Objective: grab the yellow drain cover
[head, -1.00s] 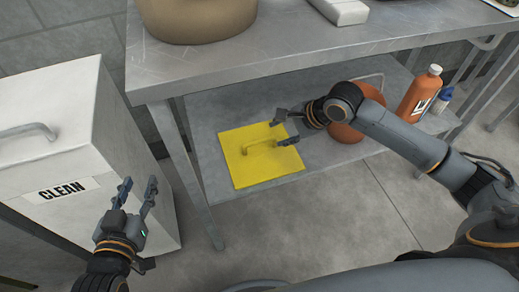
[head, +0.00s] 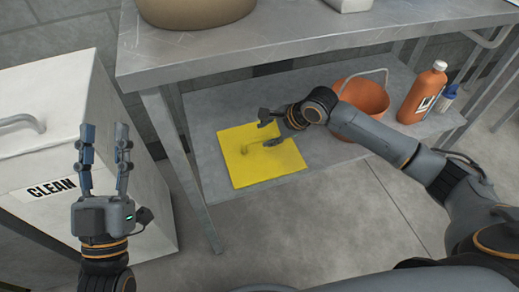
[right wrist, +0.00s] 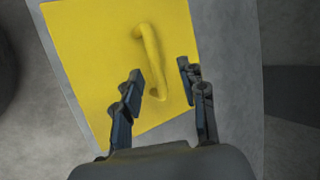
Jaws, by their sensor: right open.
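The yellow drain cover (head: 255,170) is a flat square plate with a raised handle, lying on the lower shelf of the metal table. It also shows in the right wrist view (right wrist: 90,55), with its curved handle (right wrist: 151,55) upright in the picture. My right gripper (head: 266,131) is over the cover, open, near the handle. In the right wrist view its fingers (right wrist: 160,78) stand on either side of the handle's lower end and do not close on it. My left gripper (head: 104,135) is open and empty in front of the white bin.
A white bin marked CLEAN (head: 60,100) stands at left.

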